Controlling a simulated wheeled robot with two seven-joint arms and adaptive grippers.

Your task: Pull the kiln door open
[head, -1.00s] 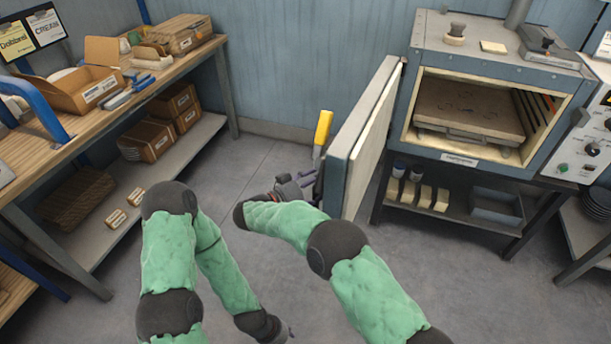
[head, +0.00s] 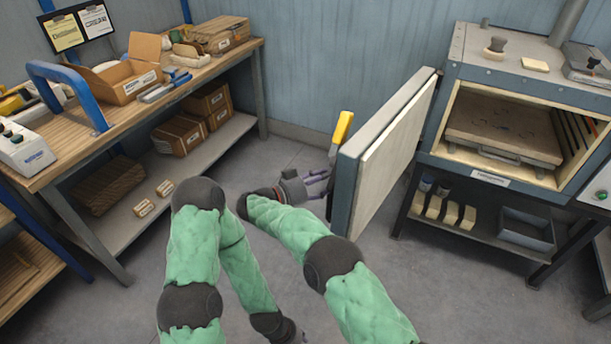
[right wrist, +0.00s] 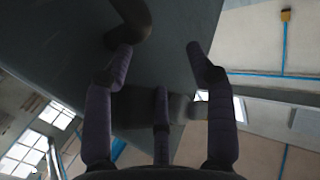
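The kiln door (head: 385,155) stands swung wide open on the left side of the kiln (head: 500,130). Its pale inner face points right, toward the kiln's front. A yellow-ended handle (head: 342,130) shows beyond the door's free edge, on the outer side. My right gripper (head: 318,183) is at the outer side, just below the yellow part. In the right wrist view its fingers (right wrist: 160,65) are spread, in front of the grey door face and a dark handle part (right wrist: 132,22); no grip shows. My left gripper (head: 292,336) is low at the bottom edge, mostly cut off.
A wooden workbench (head: 190,95) with boxes and tools stands along the left. Shelves under the kiln hold small blocks (head: 441,208) and a grey tray (head: 525,232). Floor (head: 290,155) between bench and door is clear.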

